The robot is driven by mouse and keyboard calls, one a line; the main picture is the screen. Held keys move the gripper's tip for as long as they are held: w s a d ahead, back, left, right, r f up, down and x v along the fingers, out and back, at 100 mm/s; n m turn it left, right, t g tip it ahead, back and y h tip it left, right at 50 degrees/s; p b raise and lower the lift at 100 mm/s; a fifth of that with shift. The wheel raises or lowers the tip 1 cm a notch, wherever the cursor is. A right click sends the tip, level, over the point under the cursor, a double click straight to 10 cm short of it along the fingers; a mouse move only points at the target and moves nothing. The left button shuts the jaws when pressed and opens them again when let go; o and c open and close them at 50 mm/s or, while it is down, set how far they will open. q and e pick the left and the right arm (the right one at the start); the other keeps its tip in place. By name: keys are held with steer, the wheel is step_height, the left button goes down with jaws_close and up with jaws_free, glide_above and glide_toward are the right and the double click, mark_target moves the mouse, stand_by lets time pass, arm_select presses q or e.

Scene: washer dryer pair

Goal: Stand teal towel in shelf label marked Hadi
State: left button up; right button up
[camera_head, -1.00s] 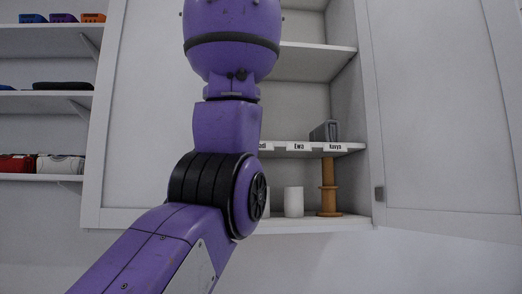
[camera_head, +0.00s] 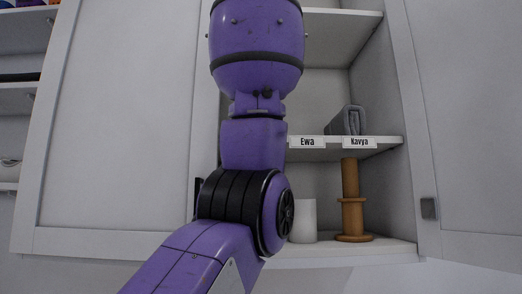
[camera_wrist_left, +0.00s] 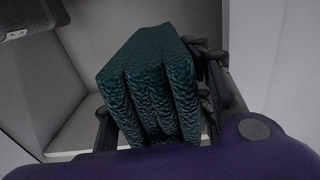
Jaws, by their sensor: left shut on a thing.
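In the left wrist view my left gripper (camera_wrist_left: 160,108) is shut on a folded teal towel (camera_wrist_left: 145,75), with a finger on each side of it. A pale cabinet compartment lies beyond the towel. In the head view my purple left arm covers the left part of the open cabinet, and the gripper and towel are out of sight. The middle shelf (camera_head: 325,152) carries an Ewa label (camera_head: 307,142) and a Kavya label (camera_head: 359,143). The Hadi label is hidden behind my arm. My right gripper is not in view.
A folded grey towel (camera_head: 350,120) stands on the shelf above Kavya. Below are a white cylinder (camera_head: 304,220) and a brown wooden spool-like object (camera_head: 352,205). The cabinet door (camera_head: 470,130) stands open at the right. Wall shelves (camera_head: 14,88) are at the far left.

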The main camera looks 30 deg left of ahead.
arm_select(q)
steer(key=w+a+f, duration=0.1)
steer(key=w, duration=0.1)
steer(key=w+a+f, duration=0.1)
steer(key=w+a, duration=0.1)
steer(key=w+a+f, duration=0.1)
steer(key=w, duration=0.1)
steer(key=shift+a+f, duration=0.2)
steer(key=w+f, duration=0.1)
steer(key=w+a+f, duration=0.1)
steer(key=f, duration=0.1)
steer(key=w+a+f, duration=0.1)
steer(key=shift+w+f, duration=0.15)
steer(key=shift+w, duration=0.25)
steer(key=shift+w+a+f, duration=0.2)
steer(key=shift+f, duration=0.2)
steer(key=f, duration=0.4)
steer(key=shift+w+a, duration=0.25)
steer(key=shift+w, duration=0.15)
steer(key=shift+s, duration=0.1)
steer(key=shift+d, duration=0.1)
